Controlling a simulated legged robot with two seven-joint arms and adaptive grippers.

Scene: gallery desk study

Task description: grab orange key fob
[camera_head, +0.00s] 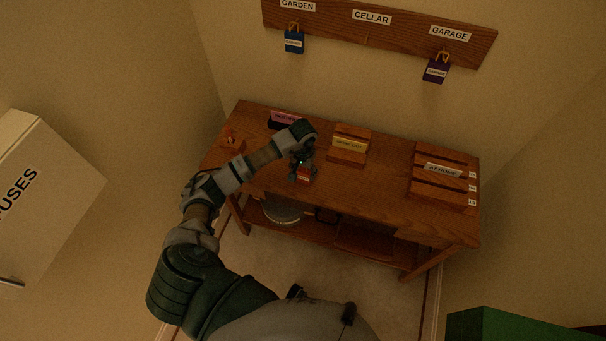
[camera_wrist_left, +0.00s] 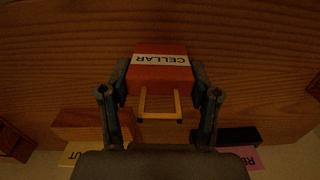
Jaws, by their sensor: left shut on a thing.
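The orange-red key fob (camera_head: 306,175) has a white label and is over the front part of the desk in the head view. In the left wrist view the fob (camera_wrist_left: 160,78) reads CELLAR, and its brass-coloured loop points toward my palm. My left gripper (camera_head: 301,171) reaches down over the desk. In the wrist view my left gripper (camera_wrist_left: 160,85) has a finger on each side of the fob and is shut on it. I cannot tell whether the fob touches the desk. My right gripper is not in view.
The wooden desk (camera_head: 380,193) holds a yellow-labelled block (camera_head: 348,144), a slotted rack (camera_head: 437,182), a pink card (camera_head: 286,117) and a small block (camera_head: 232,140). A wall board (camera_head: 405,27) carries a blue fob (camera_head: 293,42) under GARDEN and a purple fob (camera_head: 436,71) under GARAGE. A FUSES box (camera_head: 50,190) is left.

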